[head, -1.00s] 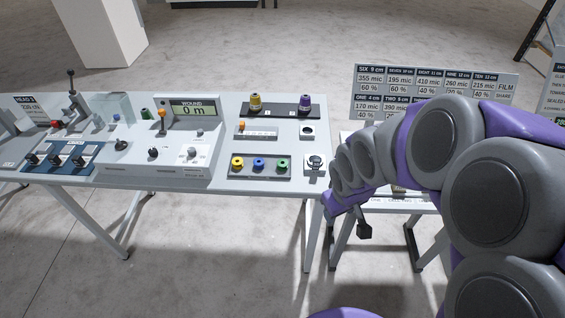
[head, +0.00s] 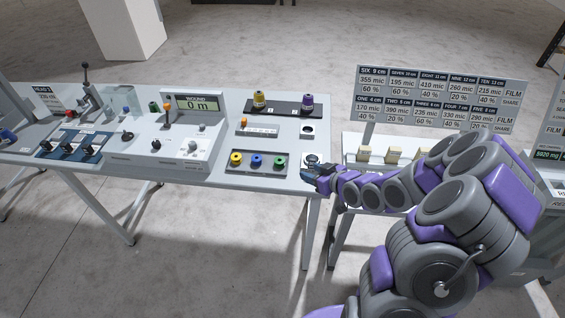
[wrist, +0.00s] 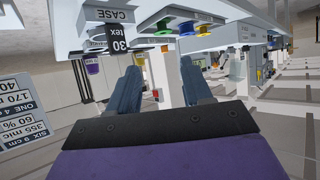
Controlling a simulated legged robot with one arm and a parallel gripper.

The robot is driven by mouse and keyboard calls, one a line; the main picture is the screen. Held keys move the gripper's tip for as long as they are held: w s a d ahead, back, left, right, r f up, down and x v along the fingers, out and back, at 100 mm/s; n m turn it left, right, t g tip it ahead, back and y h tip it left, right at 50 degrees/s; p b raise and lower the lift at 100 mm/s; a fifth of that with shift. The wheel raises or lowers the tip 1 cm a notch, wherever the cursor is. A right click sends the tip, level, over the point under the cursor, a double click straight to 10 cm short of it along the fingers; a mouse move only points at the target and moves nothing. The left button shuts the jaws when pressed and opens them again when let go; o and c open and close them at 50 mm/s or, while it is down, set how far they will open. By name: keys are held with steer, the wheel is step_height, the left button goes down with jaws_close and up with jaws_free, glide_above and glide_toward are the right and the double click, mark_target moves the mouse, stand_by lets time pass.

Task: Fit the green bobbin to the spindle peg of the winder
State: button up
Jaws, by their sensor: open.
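The green bobbin (head: 280,161) sits at the right end of a grey tray (head: 232,172) with a yellow and a blue bobbin. In the wrist view a green bobbin (wrist: 162,29) shows beyond the fingertips. The winder (head: 160,150) is the console with a "WOUND 0 m" display, left of the tray. I cannot clearly pick out its spindle peg. My gripper (head: 312,177) is at the table's right front corner, right of the tray and apart from the green bobbin. Its two fingers (wrist: 160,72) are spread with nothing between them.
Yellow (head: 259,98) and purple (head: 307,102) spools stand on a dark strip behind. A stand with a FILM board (head: 440,95) is to the right.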

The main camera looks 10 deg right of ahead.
steer(key=w+a, duration=0.1)
steer(key=a+f, duration=0.1)
steer(key=w+a+b, duration=0.1)
steer(key=shift+w+a+f, duration=0.1)
steer(key=shift+w+f, duration=0.25)
steer(key=b, duration=0.1)
glide_toward(279, 160)
steer(key=shift+x, duration=0.85)
steer(key=shift+w+a+f+b, duration=0.3)
steer(key=shift+w+a, duration=0.05)
steer(key=shift+a, duration=0.3)
steer(key=shift+w+a+f, duration=0.15)
steer(key=shift+w+f, duration=0.05)
steer(key=shift+w, duration=0.05)
steer(key=w, duration=0.1)
steer(key=w+f+b, duration=0.1)
steer(key=shift+w+a+f, duration=0.1)
steer(key=shift+w+f, duration=0.1)
steer(key=shift+w, duration=0.05)
steer(key=shift+w+a+f, duration=0.25)
steer(key=shift+w+a, duration=0.1)
steer(key=shift+w, duration=0.05)
steer(key=shift+a, duration=0.2)
steer(key=c, duration=0.4)
steer(key=shift+d+r, duration=0.1)
steer(key=shift+d, duration=0.2)
steer(key=shift+c, duration=1.4)
